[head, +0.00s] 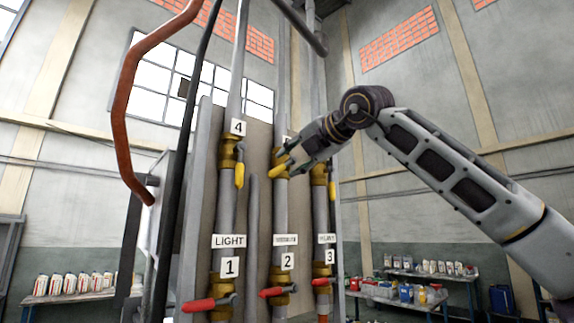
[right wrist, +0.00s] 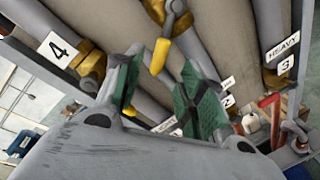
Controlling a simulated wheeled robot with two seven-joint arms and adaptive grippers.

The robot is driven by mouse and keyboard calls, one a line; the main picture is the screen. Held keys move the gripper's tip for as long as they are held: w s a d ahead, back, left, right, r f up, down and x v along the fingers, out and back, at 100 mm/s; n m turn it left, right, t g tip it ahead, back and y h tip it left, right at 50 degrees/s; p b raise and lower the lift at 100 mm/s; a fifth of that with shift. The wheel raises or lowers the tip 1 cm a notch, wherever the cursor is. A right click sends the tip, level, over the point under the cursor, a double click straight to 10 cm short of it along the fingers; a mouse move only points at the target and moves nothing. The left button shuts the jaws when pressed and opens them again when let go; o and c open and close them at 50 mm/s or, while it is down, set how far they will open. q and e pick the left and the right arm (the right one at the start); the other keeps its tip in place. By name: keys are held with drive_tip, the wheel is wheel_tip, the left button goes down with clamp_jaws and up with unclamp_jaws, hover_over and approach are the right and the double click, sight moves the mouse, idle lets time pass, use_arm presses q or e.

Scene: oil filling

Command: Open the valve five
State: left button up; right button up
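Valve five is the upper brass valve (head: 279,157) on the middle pipe, its number label mostly hidden behind my right gripper. Its yellow handle (head: 279,171) slants down to the left in the head view. My right gripper (head: 287,164) is at this valve with its fingers apart. In the right wrist view, the yellow handle (right wrist: 159,56) shows in the gap between the green-padded fingertips (right wrist: 163,68), with no grip on it. I cannot tell whether a finger touches it. My left gripper is not in view.
Valve 4 (head: 239,173) is close on the left, and another yellow-handled valve (head: 331,183) is on the right pipe. Red-handled valves 1 (head: 208,304), 2 (head: 272,292) and 3 (head: 322,281) are below. A red-brown curved pipe (head: 122,100) stands at left. Benches with bottles stand behind.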

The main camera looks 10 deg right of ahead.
drive_tip(key=shift+v, duration=1.75)
